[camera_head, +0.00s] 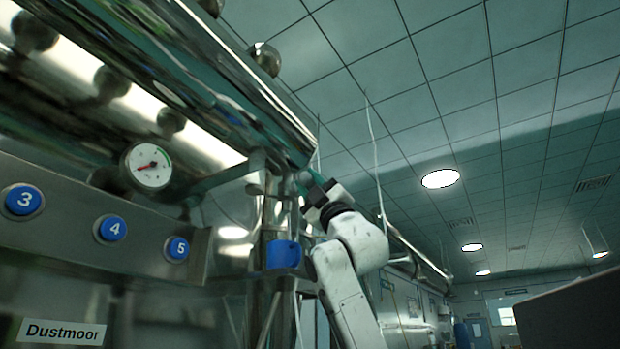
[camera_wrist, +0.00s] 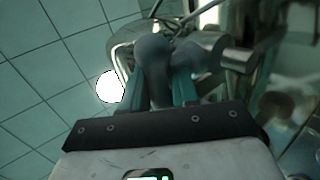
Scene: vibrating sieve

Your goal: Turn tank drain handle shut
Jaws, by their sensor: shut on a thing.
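The drain handle, a dark grey rounded lever (camera_wrist: 153,58), sits between the teal fingers of my gripper (camera_wrist: 160,84) in the wrist view. The gripper is shut on it. A steel valve or pipe piece (camera_wrist: 215,48) joins on the right of the handle. In the head view my gripper (camera_head: 304,183) is at the right end of the steel tank (camera_head: 240,95), beside a vertical pipe. The handle is hidden or too small to make out there. I cannot tell how far the handle is turned.
A steel panel carries blue numbered buttons such as 5 (camera_head: 177,248), with a round gauge (camera_head: 149,166) above. A vertical steel pipe (camera_head: 265,215) with a blue part (camera_head: 284,255) stands close to my arm. The space right of my arm looks open. A dark box-like shape (camera_head: 560,315) is at lower right.

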